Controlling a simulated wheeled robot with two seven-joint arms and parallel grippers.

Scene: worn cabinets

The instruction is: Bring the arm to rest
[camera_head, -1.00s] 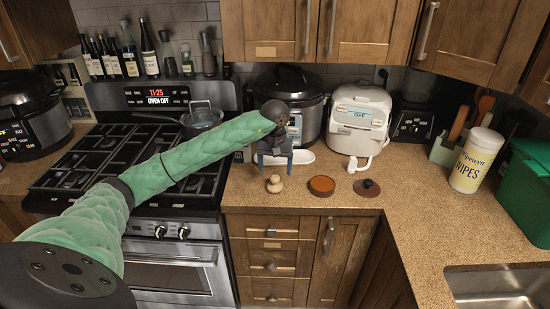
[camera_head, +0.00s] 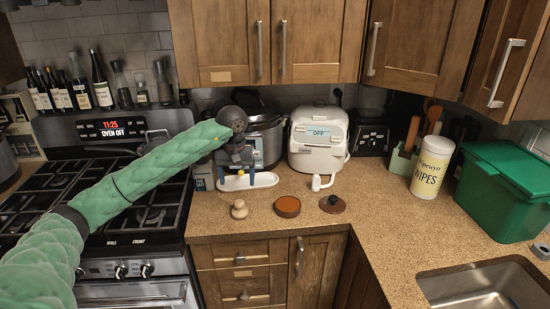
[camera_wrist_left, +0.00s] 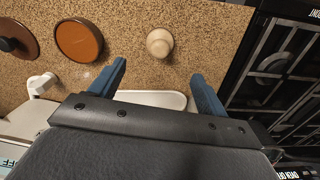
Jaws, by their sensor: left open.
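My left arm, in a green padded sleeve, reaches in from the left in the head view. Its left gripper (camera_head: 236,178) points down above the counter, in front of the dark multicooker and over a white tray (camera_head: 262,181). In the left wrist view the two blue fingers (camera_wrist_left: 158,90) are spread wide with nothing between them. A wooden knob-shaped piece (camera_head: 239,209) stands on the counter just in front; it also shows beyond the fingers in the wrist view (camera_wrist_left: 159,43). My right gripper is in neither view.
A round brown dish (camera_head: 287,206) and a dark lid with a knob (camera_head: 332,204) lie on the counter. A white rice cooker (camera_head: 319,140) stands behind. A wipes canister (camera_head: 430,168), a green bin (camera_head: 505,190) and a sink (camera_head: 480,288) are at right; the stove (camera_head: 100,215) is at left.

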